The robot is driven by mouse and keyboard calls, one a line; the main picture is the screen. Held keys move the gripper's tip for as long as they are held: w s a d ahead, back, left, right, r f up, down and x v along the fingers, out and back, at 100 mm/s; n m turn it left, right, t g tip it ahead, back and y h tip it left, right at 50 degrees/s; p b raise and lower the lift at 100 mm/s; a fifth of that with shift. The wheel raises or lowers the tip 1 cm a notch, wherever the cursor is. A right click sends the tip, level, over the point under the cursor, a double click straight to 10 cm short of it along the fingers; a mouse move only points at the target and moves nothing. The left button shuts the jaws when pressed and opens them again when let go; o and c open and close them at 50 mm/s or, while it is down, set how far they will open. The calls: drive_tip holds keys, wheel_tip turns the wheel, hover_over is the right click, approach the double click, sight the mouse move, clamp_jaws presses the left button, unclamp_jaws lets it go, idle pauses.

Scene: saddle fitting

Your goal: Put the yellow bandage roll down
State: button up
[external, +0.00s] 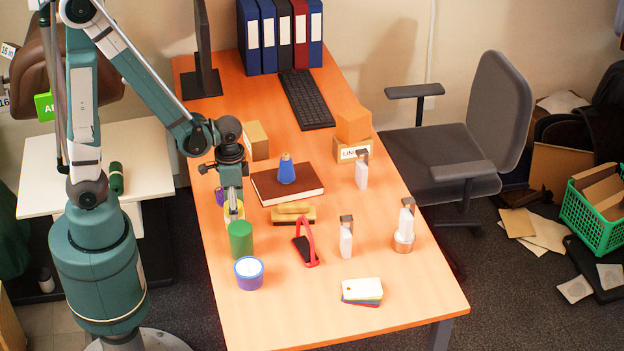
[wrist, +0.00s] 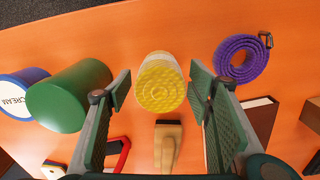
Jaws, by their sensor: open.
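The yellow bandage roll (external: 234,211) stands on the orange table behind the green cylinder, partly hidden by it and by my gripper. In the wrist view the roll (wrist: 160,88) is upright, its textured round end facing the camera. My gripper (external: 231,197) points down over the roll. In the wrist view its two fingers (wrist: 160,95) are spread apart, one on each side of the roll, with orange table visible in the gaps. The fingers do not appear to touch it. How far down the fingers reach beside it is hard to tell.
The green cylinder (external: 240,239) and cream jar (external: 249,273) stand in front of the roll. A coiled purple strap (wrist: 242,59) lies close by. A wooden-backed brush (external: 293,213), red-handled item (external: 306,242) and brown book (external: 286,184) are to the right. The table's front is mostly clear.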

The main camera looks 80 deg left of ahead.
drive_tip(key=shift+r+p, duration=1.4)
drive_tip(key=shift+r, duration=3.65)
drive_tip(key=shift+d+r+t, duration=0.1)
drive_tip(key=shift+r+t, duration=0.2)
drive_tip(key=shift+r, duration=0.55)
drive_tip(key=s+d+r+n+t, duration=0.1)
drive_tip(key=s+r+t, duration=0.2)
drive_tip(key=r, duration=1.2)
drive_tip(key=shift+s+d+r+n+t, duration=0.2)
drive_tip(key=shift+n+t, duration=0.2)
drive_tip(key=shift+t, duration=1.4)
